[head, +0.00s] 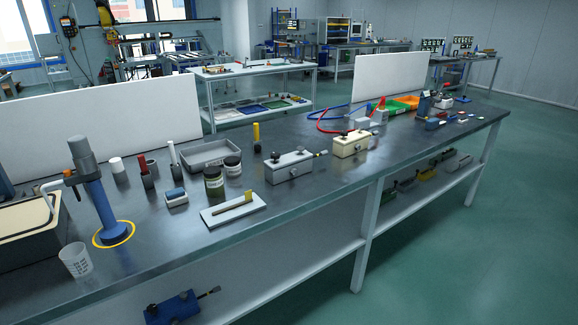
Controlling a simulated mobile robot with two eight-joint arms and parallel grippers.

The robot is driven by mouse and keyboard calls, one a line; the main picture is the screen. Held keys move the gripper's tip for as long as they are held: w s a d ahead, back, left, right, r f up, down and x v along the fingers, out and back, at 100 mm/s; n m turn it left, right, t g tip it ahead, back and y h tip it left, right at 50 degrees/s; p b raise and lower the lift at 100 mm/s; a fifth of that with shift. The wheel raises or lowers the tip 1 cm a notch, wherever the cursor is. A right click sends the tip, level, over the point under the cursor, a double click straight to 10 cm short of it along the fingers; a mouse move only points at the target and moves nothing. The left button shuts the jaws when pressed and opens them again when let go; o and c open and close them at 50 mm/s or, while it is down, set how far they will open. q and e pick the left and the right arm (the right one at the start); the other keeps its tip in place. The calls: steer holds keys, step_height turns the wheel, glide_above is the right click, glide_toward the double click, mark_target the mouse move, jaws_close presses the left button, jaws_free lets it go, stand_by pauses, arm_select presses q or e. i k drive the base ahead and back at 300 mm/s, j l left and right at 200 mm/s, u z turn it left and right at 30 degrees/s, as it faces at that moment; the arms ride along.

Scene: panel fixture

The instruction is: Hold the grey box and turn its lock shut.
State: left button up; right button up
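The grey box (289,168) sits upright on the dark workbench (330,185), near the middle of the picture. A dark knob (275,156) stands on its top at the left. A small dark round spot shows on its front face; I cannot tell whether that is the lock or how the lock is turned. A short rod with a yellowish part (320,153) shows at the box's right end. Neither of my grippers shows in this view, and nothing is seen touching the box.
A cream box (351,145) stands just right of the grey box. A white board with a brush (234,210), dark jars (214,182) and a grey tray (208,154) lie to the left. A yellow-handled tool (256,136) stands behind. The bench in front of the box is clear.

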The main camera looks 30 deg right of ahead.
mark_target(275, 155)
steer(key=i+l, duration=0.2)
steer(key=l, duration=0.25)
steer(key=i+l, duration=0.2)
steer(key=l, duration=0.2)
steer(key=i+l+z, duration=0.1)
steer(key=l, duration=0.35)
steer(key=i, duration=0.1)
